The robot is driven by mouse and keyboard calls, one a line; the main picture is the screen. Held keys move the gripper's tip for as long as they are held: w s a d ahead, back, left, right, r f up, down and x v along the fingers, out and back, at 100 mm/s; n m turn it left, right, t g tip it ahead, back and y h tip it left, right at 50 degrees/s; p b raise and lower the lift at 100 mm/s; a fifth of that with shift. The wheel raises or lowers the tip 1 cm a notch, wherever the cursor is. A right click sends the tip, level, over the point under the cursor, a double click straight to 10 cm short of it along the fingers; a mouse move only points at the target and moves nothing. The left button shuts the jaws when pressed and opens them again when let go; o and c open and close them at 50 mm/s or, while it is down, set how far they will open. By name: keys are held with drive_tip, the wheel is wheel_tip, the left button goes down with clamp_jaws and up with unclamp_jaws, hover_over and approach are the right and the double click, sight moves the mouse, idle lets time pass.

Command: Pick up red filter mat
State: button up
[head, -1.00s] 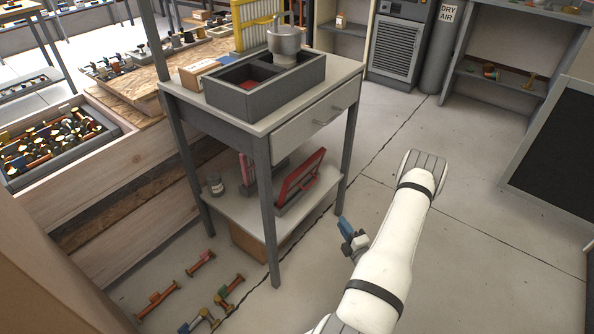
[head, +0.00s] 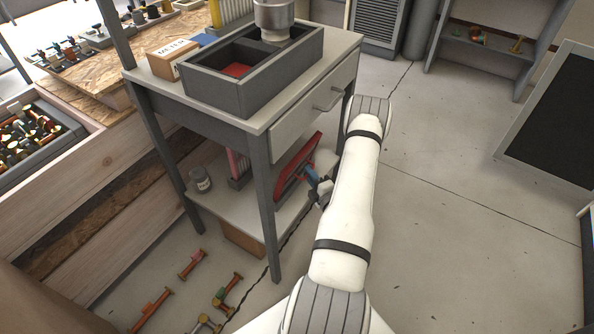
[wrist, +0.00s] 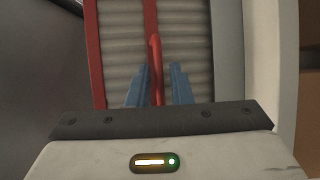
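The red filter mat (head: 298,164), a red-framed panel, stands tilted on the lower shelf of the grey table. In the wrist view its grey ribbed face (wrist: 185,48) fills the middle, crossed by a red bar, with a red handle (wrist: 155,58) sticking out toward me. My gripper (wrist: 158,80) has two blue fingers, one on each side of the handle. A gap shows between the handle and the right finger; the left finger is very close to it. The gripper is open. In the head view my gripper (head: 318,178) is beside the panel, partly hidden by my arm.
The table top (head: 140,74) and its drawer (head: 310,112) overhang the shelf (head: 215,212). A jar (head: 200,180) stands on the shelf's left. A divided grey tray (head: 220,92) with a red piece inside and a metal pot (head: 273,18) are above.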

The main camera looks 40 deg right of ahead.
drive_tip(key=shift+w+d, duration=0.15)
drive_tip(key=shift+w, duration=0.5)
drive_tip(key=shift+c, duration=0.5)
clamp_jaws()
idle(0.5)
